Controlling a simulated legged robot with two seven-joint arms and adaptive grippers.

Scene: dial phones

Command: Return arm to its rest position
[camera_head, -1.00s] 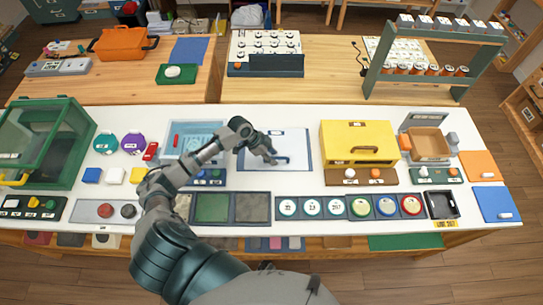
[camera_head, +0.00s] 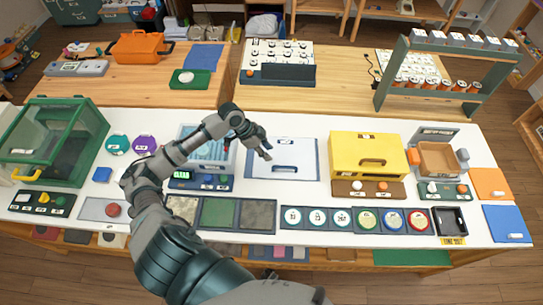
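My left arm comes in from the bottom left and reaches over the white table (camera_head: 300,125). Its dark gripper (camera_head: 262,147) is above the left part of a white board with a blue edge and a blue handle (camera_head: 285,168). The gripper appears apart from the handle, and I see nothing held in it. Its fingers are small and seen from behind, so I cannot tell whether they are open. My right gripper is not in view.
A light blue bin (camera_head: 218,150) is beside the forearm. A green-framed clear box (camera_head: 55,140) stands at the left. A yellow box (camera_head: 368,148) and a brown open box (camera_head: 438,158) stand right of the board. Colored tiles and round buttons line the front.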

